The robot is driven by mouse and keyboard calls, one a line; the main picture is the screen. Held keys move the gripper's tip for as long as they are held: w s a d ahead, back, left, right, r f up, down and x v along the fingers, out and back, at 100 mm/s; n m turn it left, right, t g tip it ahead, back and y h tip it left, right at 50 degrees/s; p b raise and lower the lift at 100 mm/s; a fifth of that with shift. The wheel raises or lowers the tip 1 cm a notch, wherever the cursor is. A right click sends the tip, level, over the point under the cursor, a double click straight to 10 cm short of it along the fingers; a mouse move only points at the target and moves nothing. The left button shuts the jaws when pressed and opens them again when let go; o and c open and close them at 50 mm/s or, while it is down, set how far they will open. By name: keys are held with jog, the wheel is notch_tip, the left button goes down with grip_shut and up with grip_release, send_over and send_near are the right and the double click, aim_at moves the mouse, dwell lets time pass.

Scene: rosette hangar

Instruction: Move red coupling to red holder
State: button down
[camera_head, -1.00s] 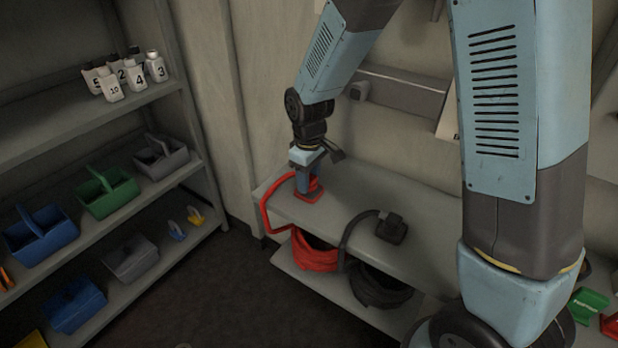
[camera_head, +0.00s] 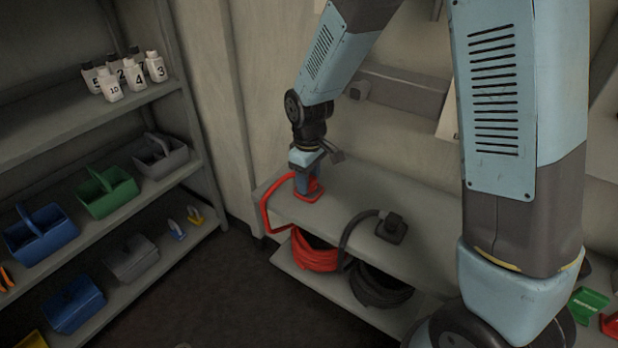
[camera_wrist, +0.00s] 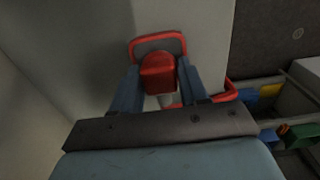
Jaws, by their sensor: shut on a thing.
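The red coupling (camera_wrist: 158,72) sits between the two blue fingers of my gripper (camera_wrist: 160,85) in the wrist view, and the gripper is shut on it. In the head view my gripper (camera_head: 306,185) points down at the left end of the grey bench, low over its top. A red base (camera_head: 311,196) shows beneath the fingers. In the wrist view a red-rimmed frame (camera_wrist: 158,38) lies just beyond the coupling. I cannot tell whether the coupling touches it. A red hose (camera_head: 266,212) runs from there over the bench edge to a red coil (camera_head: 314,252) below.
A black coupling (camera_head: 391,228) with its hose stands on the bench to the right, above a black coil (camera_head: 380,287). A shelf unit at left holds numbered bottles (camera_head: 125,75) and blue, green and grey caddies (camera_head: 107,192). A wall rises behind the bench.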

jog(key=shift+f, duration=0.15)
jog(key=shift+c, duration=2.4)
grip_release()
